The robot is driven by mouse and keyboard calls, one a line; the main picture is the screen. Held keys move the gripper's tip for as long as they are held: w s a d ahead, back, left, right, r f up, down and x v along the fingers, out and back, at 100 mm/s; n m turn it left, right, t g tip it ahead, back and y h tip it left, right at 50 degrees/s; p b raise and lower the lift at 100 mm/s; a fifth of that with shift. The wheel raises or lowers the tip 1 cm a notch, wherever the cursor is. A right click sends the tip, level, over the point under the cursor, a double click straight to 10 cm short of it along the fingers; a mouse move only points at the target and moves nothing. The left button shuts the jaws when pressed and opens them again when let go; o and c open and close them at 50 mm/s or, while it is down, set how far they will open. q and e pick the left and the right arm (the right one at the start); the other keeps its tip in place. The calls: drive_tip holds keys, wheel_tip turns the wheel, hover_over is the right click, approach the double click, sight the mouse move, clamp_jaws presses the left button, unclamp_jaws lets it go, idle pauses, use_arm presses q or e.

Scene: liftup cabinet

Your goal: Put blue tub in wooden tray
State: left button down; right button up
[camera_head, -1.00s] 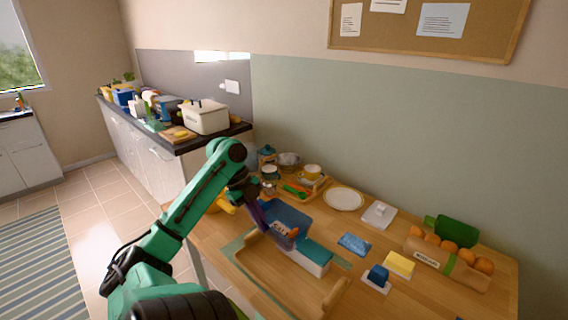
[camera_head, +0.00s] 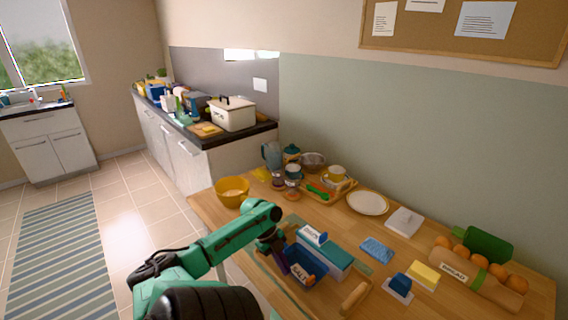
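The blue tub (camera_head: 309,262) carries a white label reading SALT and is at the front of the table. The wooden tray shows mainly as a rounded wooden bar (camera_head: 353,297) right of the tub; my arm hides much of its left side. The tub appears over or in the tray area; I cannot tell whether it rests on the tray floor. My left gripper (camera_head: 290,265), with a purple finger, is at the tub's left wall. Whether its fingers are closed on that wall is hidden. My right gripper is out of view.
A teal-and-white box (camera_head: 328,256) stands close behind the tub. A yellow bowl (camera_head: 232,192), plate (camera_head: 367,202) and jars stand further back.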

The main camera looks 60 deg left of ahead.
use_arm(q)
drive_tip(key=shift+f, duration=0.15)
drive_tip(key=c, duration=1.1)
unclamp_jaws()
drive_tip(key=shift+o, duration=0.2)
drive_tip(key=v, duration=1.2)
drive_tip(key=shift+r, duration=0.2)
drive_tip(key=shift+s, duration=0.1)
